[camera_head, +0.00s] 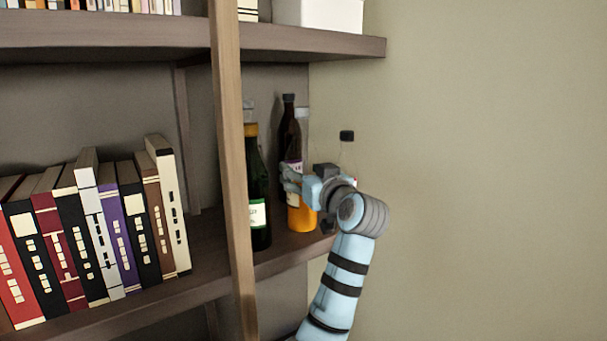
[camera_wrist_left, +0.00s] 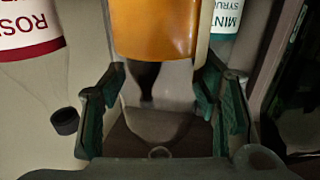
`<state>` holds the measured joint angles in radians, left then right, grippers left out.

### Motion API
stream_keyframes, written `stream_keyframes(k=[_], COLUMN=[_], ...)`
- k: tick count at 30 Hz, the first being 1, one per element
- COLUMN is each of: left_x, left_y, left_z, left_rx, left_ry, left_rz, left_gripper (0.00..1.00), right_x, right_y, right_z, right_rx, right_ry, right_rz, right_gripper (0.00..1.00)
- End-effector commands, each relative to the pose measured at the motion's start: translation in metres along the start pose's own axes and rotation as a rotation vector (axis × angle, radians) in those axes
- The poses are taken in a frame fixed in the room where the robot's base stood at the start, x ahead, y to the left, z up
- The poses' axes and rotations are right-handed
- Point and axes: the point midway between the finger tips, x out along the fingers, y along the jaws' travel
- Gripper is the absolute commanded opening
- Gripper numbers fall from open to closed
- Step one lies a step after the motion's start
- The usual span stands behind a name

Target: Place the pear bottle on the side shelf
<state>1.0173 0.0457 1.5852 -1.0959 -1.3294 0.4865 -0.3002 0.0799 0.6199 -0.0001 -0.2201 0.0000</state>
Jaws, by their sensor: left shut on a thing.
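My left gripper (camera_head: 292,178) reaches in over the right end of the shelf and is shut on a bottle with orange contents (camera_head: 301,215). In the left wrist view, the orange bottle (camera_wrist_left: 155,28) shows between the two fingers (camera_wrist_left: 158,95). Its name is not readable, so I cannot confirm from a label that it is the pear bottle. The gripper and wrist hide part of it in the head view. It looks upright at the shelf; I cannot tell whether its base touches the board. My right gripper is not in view.
A green bottle (camera_head: 258,205) and a dark bottle (camera_head: 289,128) stand close by on the shelf (camera_head: 200,262). A clear bottle with black cap (camera_head: 346,137) is behind my wrist. Rose (camera_wrist_left: 30,30) and mint syrup (camera_wrist_left: 226,18) labels flank the fingers. A wooden upright (camera_head: 232,150) separates the books (camera_head: 120,235).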

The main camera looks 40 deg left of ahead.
Motion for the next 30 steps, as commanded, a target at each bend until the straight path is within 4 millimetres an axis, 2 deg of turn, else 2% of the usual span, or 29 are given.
stream_keyframes(k=[7,8,11,21,23,26,30], left_x=[0.000,0.000,0.000,-0.001,-0.007,-0.026,-0.066], left_y=[0.000,0.000,0.000,0.000,0.001,0.002,0.001], left_z=[-0.001,0.000,0.000,-0.003,-0.002,-0.001,0.000], left_rx=[-0.002,-0.001,-0.001,-0.001,-0.002,-0.003,-0.005], left_ry=[0.004,0.001,0.001,0.001,0.001,-0.001,-0.004], left_rz=[0.000,0.000,0.000,0.000,0.003,0.005,0.005], left_gripper=[0.01,0.61,0.76,0.76,0.76,0.76,0.76], right_x=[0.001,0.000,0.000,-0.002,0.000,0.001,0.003], right_y=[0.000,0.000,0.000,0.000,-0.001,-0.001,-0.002], right_z=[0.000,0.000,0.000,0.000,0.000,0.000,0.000], right_rx=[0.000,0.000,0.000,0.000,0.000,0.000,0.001], right_ry=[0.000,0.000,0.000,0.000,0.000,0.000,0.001], right_rz=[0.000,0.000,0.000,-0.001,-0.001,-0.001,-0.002], right_gripper=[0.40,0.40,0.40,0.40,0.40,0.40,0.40])
